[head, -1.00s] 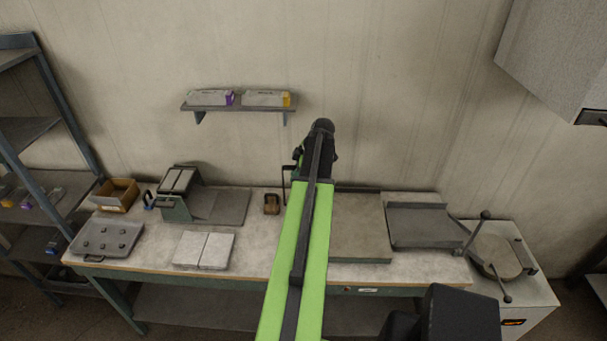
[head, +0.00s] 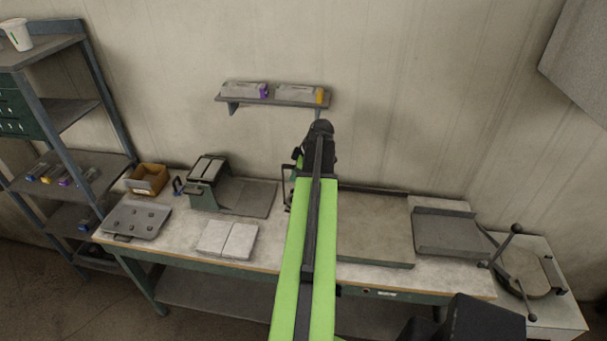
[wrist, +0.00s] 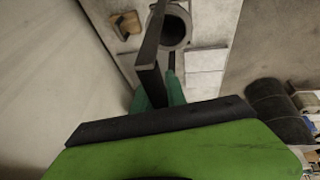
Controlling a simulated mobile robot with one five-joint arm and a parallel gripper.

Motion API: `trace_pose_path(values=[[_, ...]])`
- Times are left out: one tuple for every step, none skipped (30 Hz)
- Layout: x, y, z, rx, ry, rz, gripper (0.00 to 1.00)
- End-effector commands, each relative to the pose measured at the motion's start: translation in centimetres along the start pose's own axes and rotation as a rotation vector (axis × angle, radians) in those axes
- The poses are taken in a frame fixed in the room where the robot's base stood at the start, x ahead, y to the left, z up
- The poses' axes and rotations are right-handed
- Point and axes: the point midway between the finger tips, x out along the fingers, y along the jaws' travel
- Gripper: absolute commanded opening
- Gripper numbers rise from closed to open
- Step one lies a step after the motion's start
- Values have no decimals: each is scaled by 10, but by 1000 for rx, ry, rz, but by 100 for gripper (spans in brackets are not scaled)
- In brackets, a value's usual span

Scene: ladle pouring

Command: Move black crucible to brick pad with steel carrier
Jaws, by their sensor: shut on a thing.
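My gripper (wrist: 156,98) is shut on the steel carrier (wrist: 150,74), a dark bar running away from the jaws in the wrist view. In the head view my arm hides the crucible, and a thin dark part of the carrier (head: 285,187) shows left of the arm. The brick pad (head: 228,240), two pale bricks side by side, lies left of my arm and also shows in the wrist view (wrist: 205,60).
A round furnace (head: 525,272) with handles is at the right. A wall shelf (head: 272,97) hangs behind.

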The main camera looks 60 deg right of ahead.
Motion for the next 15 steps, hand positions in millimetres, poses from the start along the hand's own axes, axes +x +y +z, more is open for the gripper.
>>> trace_pose_path(values=[[2,-2,-6,-1,1,0,0],[3,-3,-8,-1,1,-1,0],[4,-4,-12,-1,1,-1,0],[5,-5,-15,-1,1,-1,0],[6,-6,-17,-1,1,-1,0],[7,-7,-21,-1,0,-1,0],[8,-8,-24,-1,0,-1,0],[9,-8,-27,-2,0,-1,0],[10,-10,-30,-1,0,0,0],[11,-10,-33,-1,1,0,0],[12,-11,-36,-1,1,0,0],[13,-12,-39,-1,1,0,0],[14,-13,-42,-1,1,0,0],[15,-14,-45,-1,1,0,0],[17,-15,-49,-1,1,0,0]])
